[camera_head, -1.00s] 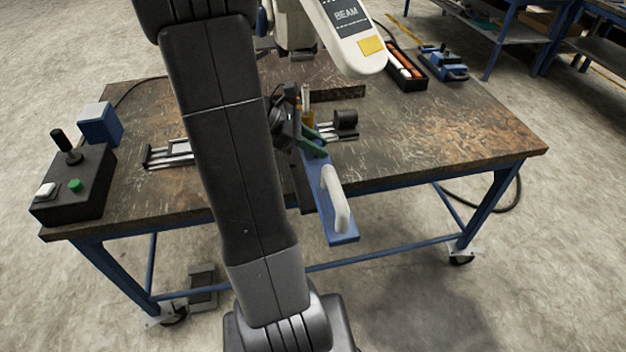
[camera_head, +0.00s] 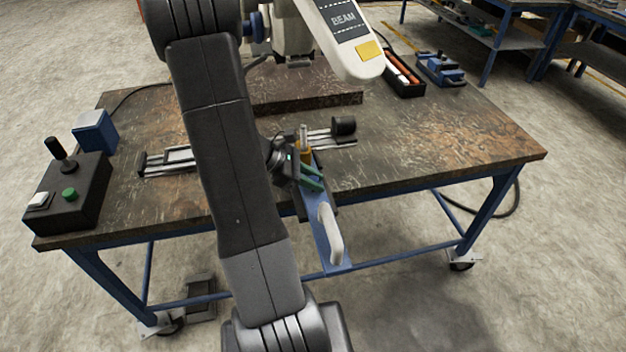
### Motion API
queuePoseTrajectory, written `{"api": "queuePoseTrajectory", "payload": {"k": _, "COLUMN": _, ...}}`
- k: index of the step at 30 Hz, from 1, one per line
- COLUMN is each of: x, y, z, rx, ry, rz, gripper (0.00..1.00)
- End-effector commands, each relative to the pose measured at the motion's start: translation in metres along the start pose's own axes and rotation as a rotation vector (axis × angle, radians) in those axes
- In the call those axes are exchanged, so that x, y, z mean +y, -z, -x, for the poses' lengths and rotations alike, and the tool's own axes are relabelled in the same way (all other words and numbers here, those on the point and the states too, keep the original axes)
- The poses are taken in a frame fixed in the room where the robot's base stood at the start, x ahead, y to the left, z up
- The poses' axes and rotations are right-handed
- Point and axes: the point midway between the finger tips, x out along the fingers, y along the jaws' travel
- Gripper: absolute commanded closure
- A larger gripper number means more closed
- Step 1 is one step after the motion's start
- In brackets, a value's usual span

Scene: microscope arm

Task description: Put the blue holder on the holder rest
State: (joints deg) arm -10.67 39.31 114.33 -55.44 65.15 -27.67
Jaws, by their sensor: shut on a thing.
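The blue holder (camera_head: 320,232) is a long blue plate with a white loop handle (camera_head: 329,232) at its near end. A yellow piece with a grey pin (camera_head: 304,145) stands at its far end. My gripper (camera_head: 312,178), with green fingers, is shut on the holder near the table's front edge. The handle end sticks out past that edge. I cannot tell how high the holder is above the table. My arm hides part of the gripper. A blue fixture with dark parts (camera_head: 440,68) at the back right may be the holder rest; I cannot be sure.
The white microscope head (camera_head: 350,45) hangs above. A black tray (camera_head: 404,78) holds orange and white items. A control box (camera_head: 68,192) stands left. The table's right side is clear.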

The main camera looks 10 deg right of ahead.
Motion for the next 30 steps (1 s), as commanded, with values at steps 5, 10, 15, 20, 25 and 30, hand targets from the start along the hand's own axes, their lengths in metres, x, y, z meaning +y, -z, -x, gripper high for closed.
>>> {"api": "queuePoseTrajectory", "payload": {"k": 5, "x": 0.0, "y": -0.001, "z": 0.0, "rx": -0.001, "ry": -0.001, "rz": -0.001, "gripper": 1.0}}
{"api": "queuePoseTrajectory", "payload": {"k": 10, "x": 0.0, "y": 0.002, "z": -0.002, "rx": -0.001, "ry": -0.001, "rz": -0.001, "gripper": 1.0}}
{"api": "queuePoseTrajectory", "payload": {"k": 15, "x": 0.0, "y": 0.002, "z": -0.002, "rx": 0.001, "ry": -0.001, "rz": -0.001, "gripper": 0.52}}
{"api": "queuePoseTrajectory", "payload": {"k": 20, "x": 0.0, "y": 0.002, "z": -0.002, "rx": 0.001, "ry": -0.001, "rz": -0.001, "gripper": 0.52}}
{"api": "queuePoseTrajectory", "payload": {"k": 25, "x": 0.0, "y": -0.001, "z": 0.001, "rx": 0.001, "ry": -0.001, "rz": -0.001, "gripper": 0.52}}
{"api": "queuePoseTrajectory", "payload": {"k": 30, "x": 0.001, "y": 0.0, "z": 0.024, "rx": 0.001, "ry": -0.007, "rz": -0.003, "gripper": 0.52}}
